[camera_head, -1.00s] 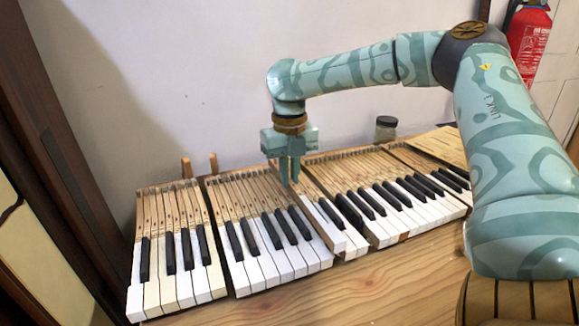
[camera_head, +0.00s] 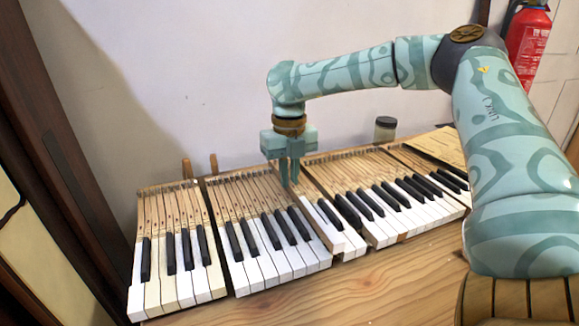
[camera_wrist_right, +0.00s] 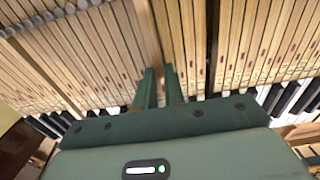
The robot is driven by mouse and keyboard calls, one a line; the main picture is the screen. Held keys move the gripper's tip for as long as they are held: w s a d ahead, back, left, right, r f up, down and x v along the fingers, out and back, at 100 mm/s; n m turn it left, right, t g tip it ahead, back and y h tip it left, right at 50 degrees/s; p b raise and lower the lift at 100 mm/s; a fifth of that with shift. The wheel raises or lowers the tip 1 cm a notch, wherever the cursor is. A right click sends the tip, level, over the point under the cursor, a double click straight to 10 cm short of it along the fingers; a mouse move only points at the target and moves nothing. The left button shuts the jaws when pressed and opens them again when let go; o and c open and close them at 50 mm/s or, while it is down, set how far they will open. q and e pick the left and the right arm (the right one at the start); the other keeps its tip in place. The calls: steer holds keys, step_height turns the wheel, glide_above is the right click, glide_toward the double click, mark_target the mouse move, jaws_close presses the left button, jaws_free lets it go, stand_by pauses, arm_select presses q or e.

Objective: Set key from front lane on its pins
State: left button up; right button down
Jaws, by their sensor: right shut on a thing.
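My right gripper (camera_head: 289,184) reaches down from above, at the boundary between the second and third key sections. It is shut on a wooden piano key (camera_head: 324,230), whose white front end shows to the right of the fingers and stands slightly proud of the keys beside it. In the right wrist view, the two green fingers (camera_wrist_right: 160,88) point at the pale key shaft (camera_wrist_right: 146,35), which runs between them. Whether the key sits on its pins cannot be told, because the fingers and neighbouring keys hide the pins. My left gripper is not in view.
The left key sections (camera_head: 180,270) and right key section (camera_head: 400,205) lie on a wooden table (camera_head: 380,285). A dark-lidded jar (camera_head: 385,130) stands behind them. Two wooden pegs (camera_head: 213,163) rise at the back left. The table's front is clear.

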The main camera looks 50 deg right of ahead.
steer(key=shift+f, duration=0.65)
stand_by(0.8)
steer(key=c, duration=1.8)
jaws_free()
steer(key=shift+r+p, duration=0.35)
steer(key=shift+r, duration=0.8)
steer(key=o, duration=0.5)
steer(key=shift+o, duration=0.2)
